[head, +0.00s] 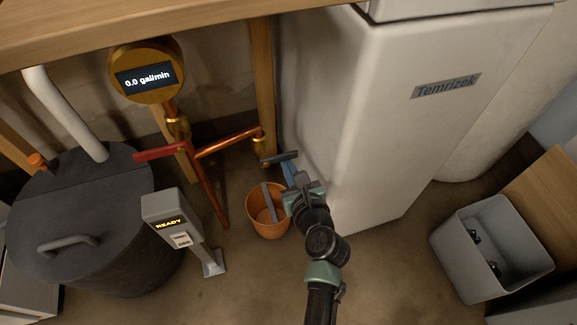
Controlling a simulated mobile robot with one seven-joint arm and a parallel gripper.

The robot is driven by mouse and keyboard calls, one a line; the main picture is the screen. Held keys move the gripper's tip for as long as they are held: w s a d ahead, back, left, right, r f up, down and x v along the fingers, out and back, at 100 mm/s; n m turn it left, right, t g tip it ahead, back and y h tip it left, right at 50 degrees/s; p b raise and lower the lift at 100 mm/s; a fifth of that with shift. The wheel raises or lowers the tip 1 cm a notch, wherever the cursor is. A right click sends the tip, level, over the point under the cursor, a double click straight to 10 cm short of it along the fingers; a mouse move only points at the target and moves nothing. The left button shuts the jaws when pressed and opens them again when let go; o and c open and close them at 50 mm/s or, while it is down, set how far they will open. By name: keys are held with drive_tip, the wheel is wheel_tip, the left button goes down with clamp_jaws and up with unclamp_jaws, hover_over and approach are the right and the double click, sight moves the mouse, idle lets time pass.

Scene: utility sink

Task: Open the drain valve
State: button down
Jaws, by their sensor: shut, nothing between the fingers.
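A copper pipe (226,144) runs along the wall, with brass valve bodies at both ends. A red lever (162,154) sits at its left end, sticking out sideways. No label shows which one is the drain valve. My gripper (292,190) is shut and empty, close beside the blue lever; I cannot tell if they touch. An orange bucket (267,222) stands on the floor below. A grey bar crosses its opening.
A round gauge (146,78) reads 0.0 gal/min. A grey post with a display (172,225) reads READY. A dark lidded tank (85,215) stands left, a white Temrizek appliance (385,110) right, and a grey bin (490,248) far right. A wooden counter edge (200,22) hangs overhead.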

sight(274, 156)
drive_tip(key=shift+d+r+n+h+p, duration=0.1)
drive_tip(key=shift+r+n+h+p, duration=0.35)
drive_tip(key=shift+p, duration=0.2)
drive_tip(key=shift+r+n+t+h+p, duration=0.35)
drive_tip(key=shift+r+n+p, duration=0.25)
drive_tip(key=shift+n+p, duration=0.5)
drive_tip(key=n+h+p, duration=0.1)
drive_tip(key=r+n+t+p, duration=0.1)
drive_tip(key=n, duration=0.1)
drive_tip(key=shift+a+r+h, duration=0.2)
drive_tip(key=shift+r+h, duration=0.1)
drive_tip(key=shift+h, duration=0.1)
drive_tip(key=n, duration=0.1)
drive_tip(key=r+n+t, duration=0.1)
drive_tip(key=n, duration=0.1)
drive_tip(key=shift+s+a+h, duration=0.15)
drive_tip(key=shift+a+h, duration=0.15)
drive_tip(key=shift+h, duration=0.1)
drive_tip(key=n, duration=0.1)
drive_tip(key=a+r+n+t+b, duration=0.1)
drive_tip(key=n, duration=0.1)
drive_tip(key=a+n+t, duration=0.1)
drive_tip(key=n, duration=0.1)
drive_tip(key=shift+s+r+h, duration=0.25)
drive_tip(key=shift+s+h, duration=0.05)
drive_tip(key=shift+n+b, duration=0.25)
drive_tip(key=shift+b, duration=0.05)
